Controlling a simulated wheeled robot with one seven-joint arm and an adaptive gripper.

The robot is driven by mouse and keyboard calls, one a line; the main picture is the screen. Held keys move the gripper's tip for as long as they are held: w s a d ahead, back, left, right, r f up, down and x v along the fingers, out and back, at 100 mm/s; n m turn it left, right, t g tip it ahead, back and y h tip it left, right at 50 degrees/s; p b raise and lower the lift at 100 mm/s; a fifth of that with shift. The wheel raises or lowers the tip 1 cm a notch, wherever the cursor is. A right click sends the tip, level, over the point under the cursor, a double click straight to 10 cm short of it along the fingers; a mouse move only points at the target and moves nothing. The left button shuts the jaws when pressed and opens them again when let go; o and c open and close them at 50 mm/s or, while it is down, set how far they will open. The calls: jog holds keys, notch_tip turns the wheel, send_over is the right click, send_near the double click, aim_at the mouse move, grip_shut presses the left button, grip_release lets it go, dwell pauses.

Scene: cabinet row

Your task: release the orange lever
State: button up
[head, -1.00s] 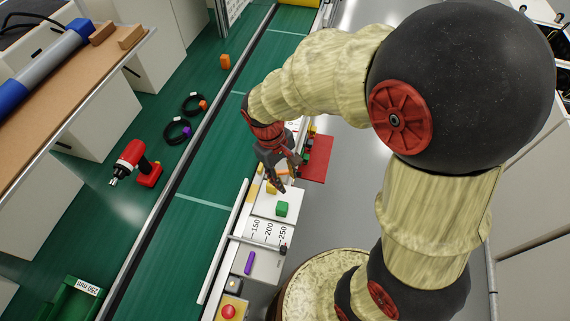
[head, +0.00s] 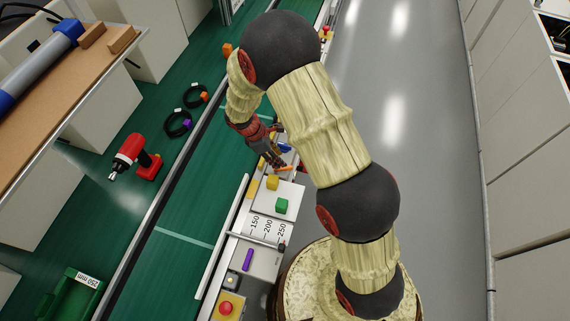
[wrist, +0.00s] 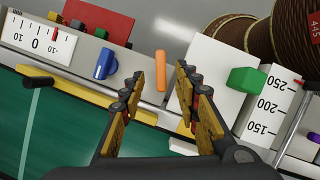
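The orange lever (wrist: 160,70) is a short bar that shows upright in the wrist view, between a blue mug-shaped part and a white box. In the head view the orange lever (head: 285,168) is a small strip by my fingertips. My gripper (wrist: 159,76) is open, its two fingers spread on either side of the lever in the picture, with a gap visible on both sides. I cannot tell how far above the lever the tips are. In the head view my gripper (head: 277,163) is over the white fixture row, partly hidden by its own links.
The blue part (wrist: 105,64) is left of the lever. A green block (wrist: 247,80) sits on the white box (wrist: 210,70) to the right. A yellow strip (wrist: 75,88) runs along the row's edge. A green conveyor (head: 190,215) lies alongside, with a red drill (head: 135,155) beyond.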

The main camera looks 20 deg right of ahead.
aim_at(283, 170)
jog(key=b+x, duration=0.1)
jog(key=x, duration=0.6)
jog(key=shift+r, duration=0.1)
jog(key=shift+c, duration=0.6)
grip_shut()
